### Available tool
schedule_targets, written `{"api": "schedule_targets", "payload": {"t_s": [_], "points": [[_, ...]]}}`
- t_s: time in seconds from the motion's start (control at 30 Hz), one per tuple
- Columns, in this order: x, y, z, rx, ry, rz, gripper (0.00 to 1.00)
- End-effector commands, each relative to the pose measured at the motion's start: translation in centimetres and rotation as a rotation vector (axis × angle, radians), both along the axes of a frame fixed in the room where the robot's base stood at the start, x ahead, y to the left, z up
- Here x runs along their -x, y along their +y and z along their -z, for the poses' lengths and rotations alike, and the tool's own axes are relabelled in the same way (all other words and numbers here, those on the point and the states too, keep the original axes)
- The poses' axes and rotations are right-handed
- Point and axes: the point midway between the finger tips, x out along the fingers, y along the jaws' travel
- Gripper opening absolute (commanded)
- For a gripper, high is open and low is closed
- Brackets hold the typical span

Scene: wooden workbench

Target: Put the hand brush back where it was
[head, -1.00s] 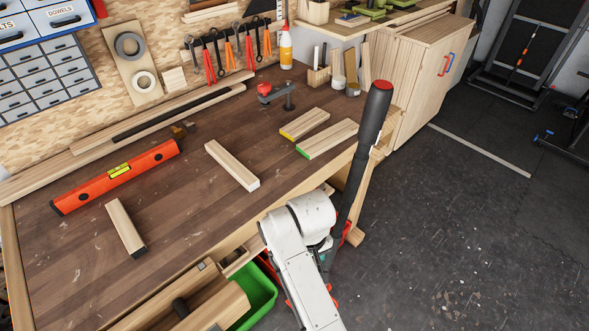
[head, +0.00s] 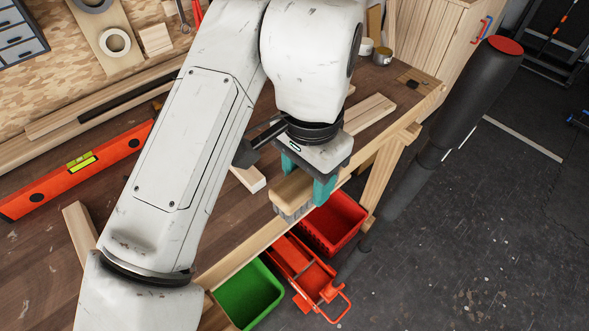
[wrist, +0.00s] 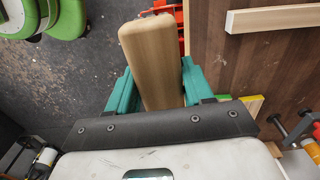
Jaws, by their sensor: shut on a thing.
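The hand brush (head: 291,191) has a pale wooden block with grey bristles facing down. My gripper (head: 306,179) is shut on it, with teal fingers on either side of the block. It is held at the bench's front edge, with the red bin beneath and to the right in the picture. In the wrist view the brush's wooden back (wrist: 152,58) shows between the fingers of my gripper (wrist: 157,88); its near end is hidden by the gripper body. Whether the bristles touch anything, I cannot tell.
A red bin (head: 336,220), a green bin (head: 250,292) and a red jack (head: 300,266) stand low before the bench. Wood strips (head: 368,112) and an orange level (head: 35,196) lie on the bench.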

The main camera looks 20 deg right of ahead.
Motion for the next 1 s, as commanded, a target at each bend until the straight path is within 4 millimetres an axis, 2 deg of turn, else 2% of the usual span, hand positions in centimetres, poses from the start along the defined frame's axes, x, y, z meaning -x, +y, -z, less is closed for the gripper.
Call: {"api": "schedule_targets", "payload": {"t_s": [0.07, 0.17, 0.53, 0.6, 0.8, 1.0], "points": [[0.6, 0.3, 0.0, 0.001, -0.001, 0.03, 0.23], [0.0, -0.2, 0.3, 0.004, 0.001, 0.047, 0.23], [-7.4, -3.7, 4.0, 0.006, 0.003, 0.043, 0.23], [-8.3, -4.1, 5.4, 0.007, 0.003, 0.041, 0.23], [-10.4, -4.8, 8.0, 0.002, -0.001, 0.04, 0.23], [-11.3, -5.3, 9.2, 0.002, 0.0, 0.042, 0.23]]}}
